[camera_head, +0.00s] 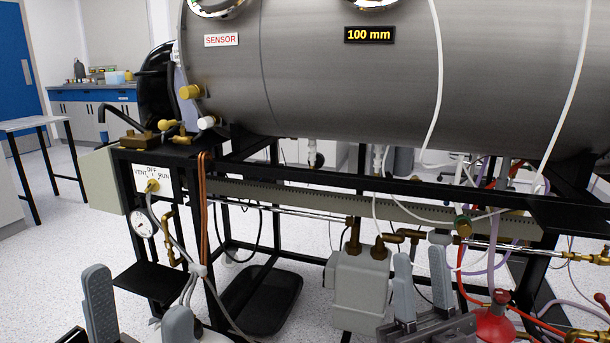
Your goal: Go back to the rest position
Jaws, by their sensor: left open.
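My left gripper (138,291) is at the bottom left, with its two grey fingers pointing up and spread apart. Nothing is between them. My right gripper (420,258) is at the bottom, right of centre, with its grey fingers upright and a narrow gap between them. No held object shows there. Both grippers appear in front of the burner chamber's black frame (330,180), below the large steel cylinder (320,80). I cannot tell how far they are from the frame. The arms behind the grippers are mostly cut off by the bottom edge.
A VENT/OFF/RUN valve panel (152,180) and a round gauge (143,222) are above the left gripper. A grey pump-like box (358,288) stands left of the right gripper; a red vessel (492,325) is to its right. Hoses hang around the frame. Open floor (70,265) lies left.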

